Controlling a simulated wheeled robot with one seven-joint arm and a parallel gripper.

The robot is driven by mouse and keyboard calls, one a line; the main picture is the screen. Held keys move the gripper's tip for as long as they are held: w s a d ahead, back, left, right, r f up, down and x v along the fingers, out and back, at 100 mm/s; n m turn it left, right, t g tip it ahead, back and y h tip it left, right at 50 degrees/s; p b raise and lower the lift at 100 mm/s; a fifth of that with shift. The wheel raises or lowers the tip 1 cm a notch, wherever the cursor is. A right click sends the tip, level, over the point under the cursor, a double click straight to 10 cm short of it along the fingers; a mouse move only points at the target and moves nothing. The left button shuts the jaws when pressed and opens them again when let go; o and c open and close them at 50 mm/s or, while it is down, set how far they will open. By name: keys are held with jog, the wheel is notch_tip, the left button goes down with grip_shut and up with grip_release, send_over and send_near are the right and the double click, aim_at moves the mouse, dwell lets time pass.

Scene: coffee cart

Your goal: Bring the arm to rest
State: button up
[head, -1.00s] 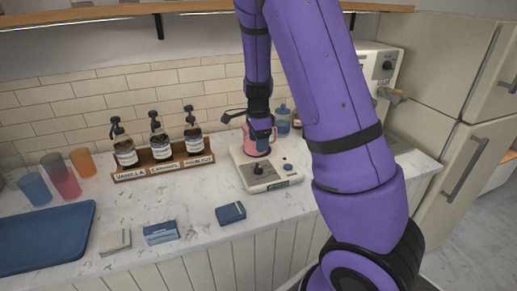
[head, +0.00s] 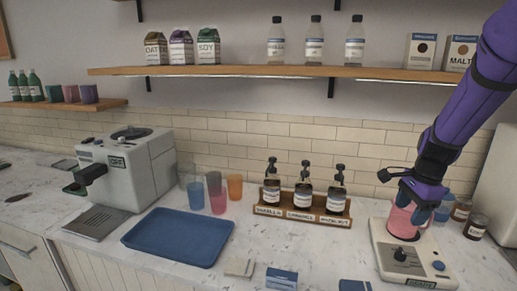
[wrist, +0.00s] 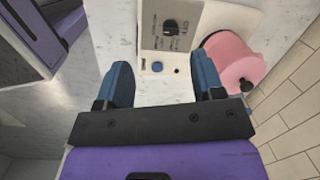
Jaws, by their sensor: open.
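My gripper (wrist: 163,78) is open, with its two blue fingertips apart and nothing between them in the wrist view. In the head view my gripper (head: 424,206) is at the right, at the end of my purple arm, pointing down. It overlaps a pink vessel (head: 401,222) standing on a white appliance (head: 388,258) with a dark knob. In the wrist view the pink vessel (wrist: 232,58) lies just outside the right finger, and the appliance (wrist: 172,12) is ahead. Whether the finger touches the vessel is unclear.
A wooden rack (head: 290,219) of pump bottles stands left of the appliance. Dark-lidded jars (head: 476,225) are to its right. A blue tray (head: 180,237), coloured cups (head: 216,194) and a grey machine (head: 128,165) are further left. A wooden shelf (head: 270,71) hangs above.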

jog(key=s+a+r+n+t, duration=0.2)
jog(key=s+a+r+n, duration=0.2)
jog(key=s+r+n, duration=0.4)
jog(key=s+a+r+n+t+h, duration=0.1)
jog(key=s+a+r+n+t, duration=0.1)
jog(key=s+a+r+n, duration=0.3)
jog(key=s+r+n, duration=0.4)
jog(key=s, duration=0.6)
jog(key=shift+s+a+r+n, duration=0.2)
jog(key=shift+s+n, duration=0.1)
jog(key=shift+s, duration=0.05)
dwell(0.7)
